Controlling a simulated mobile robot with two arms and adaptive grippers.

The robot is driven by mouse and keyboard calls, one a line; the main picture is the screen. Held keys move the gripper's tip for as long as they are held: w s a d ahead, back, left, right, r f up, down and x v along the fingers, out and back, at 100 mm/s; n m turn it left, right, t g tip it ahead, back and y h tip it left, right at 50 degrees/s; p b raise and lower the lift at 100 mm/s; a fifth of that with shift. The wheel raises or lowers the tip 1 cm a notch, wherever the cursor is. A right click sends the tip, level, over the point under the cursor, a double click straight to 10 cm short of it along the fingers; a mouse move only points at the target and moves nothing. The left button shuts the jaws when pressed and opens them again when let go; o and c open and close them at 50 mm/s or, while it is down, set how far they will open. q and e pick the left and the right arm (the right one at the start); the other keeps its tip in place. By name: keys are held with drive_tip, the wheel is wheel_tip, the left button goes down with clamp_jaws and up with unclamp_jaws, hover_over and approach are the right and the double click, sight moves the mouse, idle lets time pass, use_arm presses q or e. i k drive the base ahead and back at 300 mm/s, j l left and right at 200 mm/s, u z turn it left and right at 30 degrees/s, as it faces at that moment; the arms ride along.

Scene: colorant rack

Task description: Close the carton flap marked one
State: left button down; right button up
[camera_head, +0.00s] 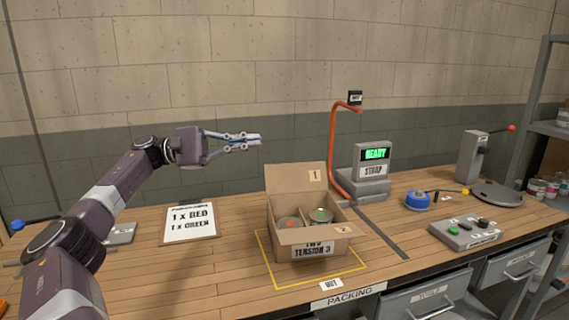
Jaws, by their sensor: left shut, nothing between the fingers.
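An open cardboard carton (309,243) stands inside a yellow outline on the bench, with two round cans inside it. The flap marked one (296,178) stands up at the carton's back, with its label at the upper right. A flap marked two (315,234) is at the front and folded outward. My left gripper (256,142) is shut and empty. In the picture it is above and left of the raised flap, apart from it. My right gripper is not in view.
A strap machine (366,180) with a lit "READY" screen and an orange arched tube stands right of the carton. An order sheet (191,223) lies at left. A control box (465,232) and blue reel (417,200) are at right.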

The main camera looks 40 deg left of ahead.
sight(290, 178)
drive_tip(key=i+j, duration=0.25)
drive_tip(key=j, duration=0.2)
drive_tip(key=i+j, duration=0.25)
drive_tip(key=j, duration=0.15)
drive_tip(key=i+j, duration=0.25)
drive_tip(key=j, duration=0.2)
